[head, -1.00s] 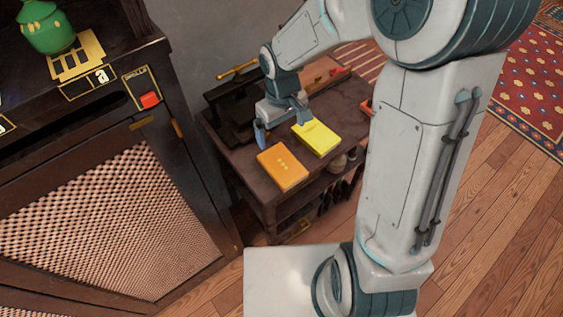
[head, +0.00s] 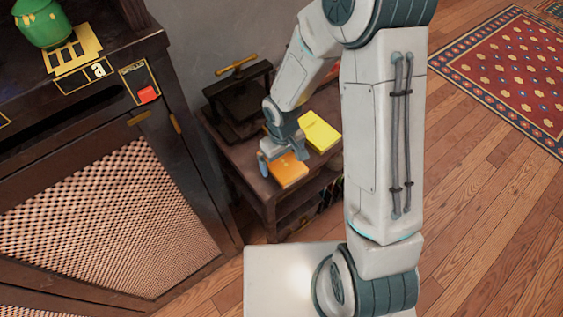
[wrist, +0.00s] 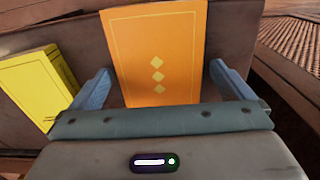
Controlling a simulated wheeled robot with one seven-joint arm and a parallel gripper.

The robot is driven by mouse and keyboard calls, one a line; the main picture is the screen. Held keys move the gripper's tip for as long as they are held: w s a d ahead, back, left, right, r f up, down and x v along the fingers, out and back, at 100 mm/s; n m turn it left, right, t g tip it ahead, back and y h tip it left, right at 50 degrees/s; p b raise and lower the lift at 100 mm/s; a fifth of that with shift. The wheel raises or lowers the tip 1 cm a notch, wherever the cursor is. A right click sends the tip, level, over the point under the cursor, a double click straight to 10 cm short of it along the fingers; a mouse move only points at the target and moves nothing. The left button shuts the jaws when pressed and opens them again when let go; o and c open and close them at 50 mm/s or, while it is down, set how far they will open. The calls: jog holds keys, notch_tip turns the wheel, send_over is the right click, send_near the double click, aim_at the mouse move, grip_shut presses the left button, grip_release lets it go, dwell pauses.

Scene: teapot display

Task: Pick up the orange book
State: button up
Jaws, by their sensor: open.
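The orange book (head: 288,171) lies flat on the small dark wooden table (head: 257,193), near its front. My gripper (head: 281,152) is over the book and hides its back part in the head view. In the wrist view the orange book (wrist: 156,55) lies between the two blue fingers of my open gripper (wrist: 163,85), one finger on each side. The left finger is close to the book's left edge, with a small gap at the right. I cannot tell how high the fingers are above the table. Nothing is held.
A yellow book (head: 320,131) lies just behind and right of the orange one; it is at the left in the wrist view (wrist: 38,82). A black press (head: 238,100) stands at the table's back left. A dark cabinet with a mesh front (head: 110,215) is close on the left.

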jog(key=c, duration=1)
